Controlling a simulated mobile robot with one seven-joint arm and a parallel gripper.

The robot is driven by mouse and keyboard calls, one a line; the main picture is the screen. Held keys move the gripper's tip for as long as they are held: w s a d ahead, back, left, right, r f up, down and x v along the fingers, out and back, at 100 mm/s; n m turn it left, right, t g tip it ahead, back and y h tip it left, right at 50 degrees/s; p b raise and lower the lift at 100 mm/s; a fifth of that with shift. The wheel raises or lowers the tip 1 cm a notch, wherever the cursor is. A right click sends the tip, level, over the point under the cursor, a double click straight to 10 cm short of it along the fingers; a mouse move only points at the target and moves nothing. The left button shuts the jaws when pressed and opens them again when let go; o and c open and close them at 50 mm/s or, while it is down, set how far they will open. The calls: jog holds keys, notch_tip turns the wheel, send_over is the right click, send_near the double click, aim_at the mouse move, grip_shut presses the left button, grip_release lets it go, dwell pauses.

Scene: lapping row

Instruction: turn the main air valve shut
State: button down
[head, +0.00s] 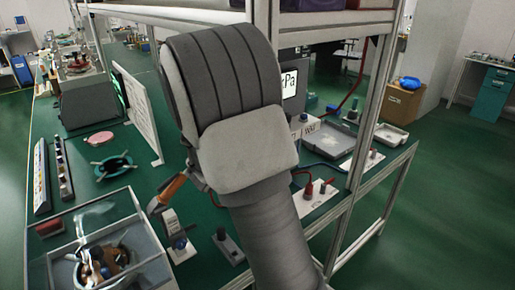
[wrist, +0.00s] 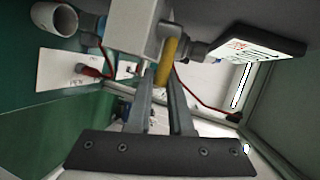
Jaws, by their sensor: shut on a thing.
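In the wrist view, a yellow lever handle (wrist: 167,62), which looks like the main air valve's, stands between my two fingertips. It lies beside a pale block-shaped body (wrist: 130,25) and a dark fitting (wrist: 198,50). My gripper (wrist: 161,82) is shut on this handle, with its long grey fingers on either side. How far the lever is turned is hard to tell. In the head view, my own arm covers the valve and the gripper.
A display panel (head: 290,82) stands behind my arm; a white sign with red text (wrist: 262,42) is close right in the wrist view. A red hose (wrist: 205,98) runs nearby. Trays (head: 335,137), an orange-handled thing (head: 172,188) and a clear-walled box (head: 105,250) crowd the green bench.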

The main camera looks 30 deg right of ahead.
jog(key=c, duration=0.8)
grip_release()
jog(key=shift+c, duration=0.2)
jog(key=p+v, duration=0.1)
jog(key=v, duration=1.6)
jog(key=shift+a, duration=0.2)
jog(key=shift+r, duration=0.15)
